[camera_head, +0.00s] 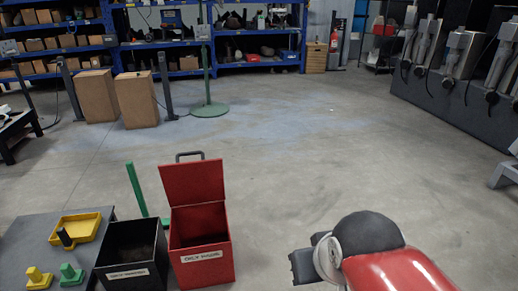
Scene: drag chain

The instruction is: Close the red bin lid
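The red bin (205,265) stands at the lower left of the head view, with a white label on its front. Its red lid (193,182) is open, standing up from the back edge of the bin. A dark handle (190,154) sits at the lid's raised edge. The bin's inside shows and looks empty. My gripper end (305,262) seems to be the black parts at the lower right, to the right of the bin and apart from it. My arm hides most of it, so its fingers cannot be made out.
A black bin (132,270) stands close to the red bin's left. A green post (137,190) stands behind them. A grey table (25,245) with a yellow tray (77,227) is at the far left. The floor behind and right of the bin is clear.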

